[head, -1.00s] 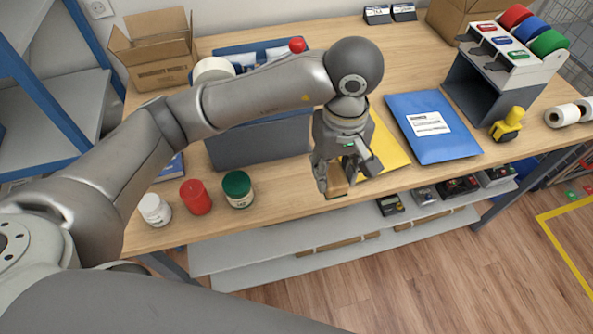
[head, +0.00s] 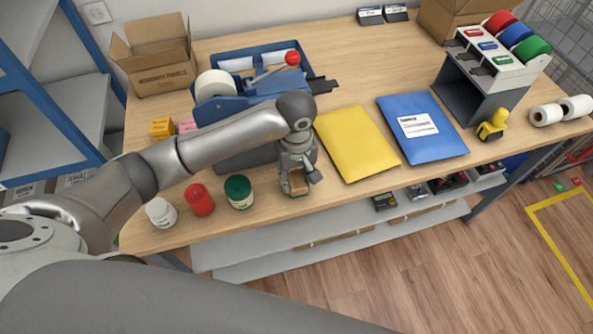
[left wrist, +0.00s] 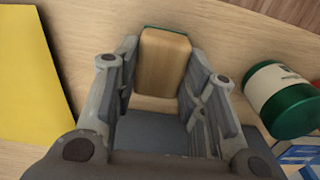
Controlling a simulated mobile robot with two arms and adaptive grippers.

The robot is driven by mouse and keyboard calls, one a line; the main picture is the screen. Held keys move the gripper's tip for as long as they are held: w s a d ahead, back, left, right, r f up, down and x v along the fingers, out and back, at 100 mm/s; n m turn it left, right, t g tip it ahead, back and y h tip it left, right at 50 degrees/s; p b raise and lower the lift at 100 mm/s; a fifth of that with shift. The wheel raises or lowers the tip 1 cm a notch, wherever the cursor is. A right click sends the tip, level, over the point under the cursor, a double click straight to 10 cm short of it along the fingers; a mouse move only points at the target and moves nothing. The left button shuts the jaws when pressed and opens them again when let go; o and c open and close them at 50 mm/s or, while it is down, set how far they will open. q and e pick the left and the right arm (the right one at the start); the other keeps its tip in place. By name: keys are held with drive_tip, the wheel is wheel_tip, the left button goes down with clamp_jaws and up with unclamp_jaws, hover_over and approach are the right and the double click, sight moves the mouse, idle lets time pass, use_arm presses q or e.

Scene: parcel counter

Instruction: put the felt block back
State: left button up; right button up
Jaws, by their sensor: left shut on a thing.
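The felt block (left wrist: 163,62) is a wooden block with a thin green edge, seen between my left fingers in the left wrist view. My left gripper (left wrist: 160,85) is shut on it. In the head view the left gripper (head: 297,186) points down near the table's front edge, between the green-lidded jar (head: 239,192) and the yellow envelope (head: 355,143). The block (head: 298,182) shows there as a small brown patch, mostly hidden by the fingers. I cannot tell whether it touches the table. My right gripper is not in view.
A red jar (head: 200,199) and a white jar (head: 161,212) stand left of the green-lidded one. A blue envelope (head: 420,140) lies right of the yellow one. A yellow stamp-like object (head: 493,125) stands farther right. A cardboard box (head: 158,60) is at the back left.

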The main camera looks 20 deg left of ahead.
sight(297, 178)
use_arm(q)
drive_tip(key=shift+f, duration=0.1)
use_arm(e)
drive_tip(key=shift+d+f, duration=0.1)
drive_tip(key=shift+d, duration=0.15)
use_arm(q)
drive_tip(key=shift+f+b, duration=0.15)
drive_tip(key=shift+b, duration=0.15)
drive_tip(key=o, duration=1)
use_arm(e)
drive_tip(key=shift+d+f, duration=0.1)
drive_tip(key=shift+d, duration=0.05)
use_arm(q)
drive_tip(key=shift+r, duration=0.2)
drive_tip(key=shift+w+r, duration=0.1)
drive_tip(key=shift+r, duration=0.1)
wheel_tip(297, 178, up, 12)
drive_tip(key=b, duration=0.3)
drive_tip(key=shift+f, duration=0.15)
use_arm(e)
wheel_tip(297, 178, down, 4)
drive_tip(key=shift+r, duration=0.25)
